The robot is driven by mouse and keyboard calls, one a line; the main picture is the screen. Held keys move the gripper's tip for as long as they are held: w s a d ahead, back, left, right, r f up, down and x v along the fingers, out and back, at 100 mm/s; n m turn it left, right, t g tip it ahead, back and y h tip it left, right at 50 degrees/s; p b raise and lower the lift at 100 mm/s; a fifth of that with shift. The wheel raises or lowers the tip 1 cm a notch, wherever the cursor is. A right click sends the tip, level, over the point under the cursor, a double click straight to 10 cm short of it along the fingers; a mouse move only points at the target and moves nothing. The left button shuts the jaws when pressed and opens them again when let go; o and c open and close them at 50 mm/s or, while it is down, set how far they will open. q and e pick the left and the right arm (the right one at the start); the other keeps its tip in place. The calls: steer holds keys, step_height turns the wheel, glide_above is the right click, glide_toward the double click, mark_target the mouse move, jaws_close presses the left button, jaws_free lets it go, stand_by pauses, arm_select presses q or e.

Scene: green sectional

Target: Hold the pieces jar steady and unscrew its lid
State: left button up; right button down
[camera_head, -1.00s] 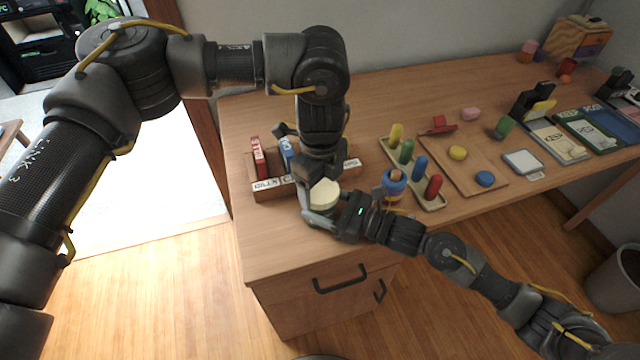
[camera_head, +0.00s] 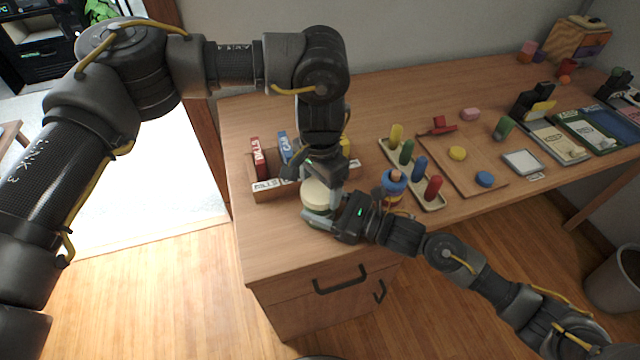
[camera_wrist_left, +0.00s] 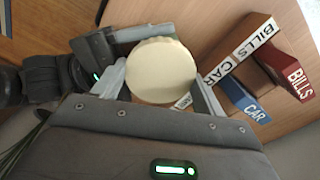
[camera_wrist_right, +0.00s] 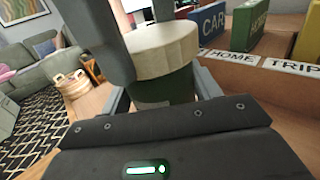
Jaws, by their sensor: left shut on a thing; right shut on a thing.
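The pieces jar is a dark green jar (camera_wrist_right: 165,88) with a cream, ridged lid (camera_wrist_right: 165,45). It stands upright near the desk's front left corner. In the head view the lid (camera_head: 315,193) shows between my two grippers. My left gripper (camera_head: 318,182) comes from above and is shut on the lid; the left wrist view looks down on the round lid (camera_wrist_left: 160,70) between its fingers. My right gripper (camera_head: 330,215) comes from the right and is shut on the jar's body below the lid. The jar's lower part is mostly hidden.
Just behind stands a wooden sorter (camera_head: 268,192) with labelled upright blocks, close to my left fingers. A blue ring stack (camera_head: 394,184) and a peg tray (camera_head: 432,204) stand to the right, near my right wrist. The desk's front edge is close.

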mark_target(320, 189)
arm_select(q)
steer(key=shift+r, duration=0.1)
stand_by(0.3)
steer(key=shift+r, duration=1)
steer(key=shift+r, duration=0.1)
steer(key=shift+r, duration=1.9)
arm_select(e)
steer(key=shift+c, duration=1.3)
jaws_free()
arm_select(q)
steer(key=shift+f, duration=0.2)
arm_select(e)
steer(key=shift+s+d+f, duration=0.15)
steer(key=shift+s+d, duration=0.05)
steer(key=shift+d, duration=0.3)
arm_select(q)
step_height(320, 189, down, 2)
steer(key=shift+b, duration=1.2)
arm_select(e)
steer(key=v, duration=0.9)
steer(key=shift+s+d, duration=0.15)
arm_select(q)
steer(key=shift+f, duration=0.1)
arm_select(e)
steer(key=shift+v, duration=0.8)
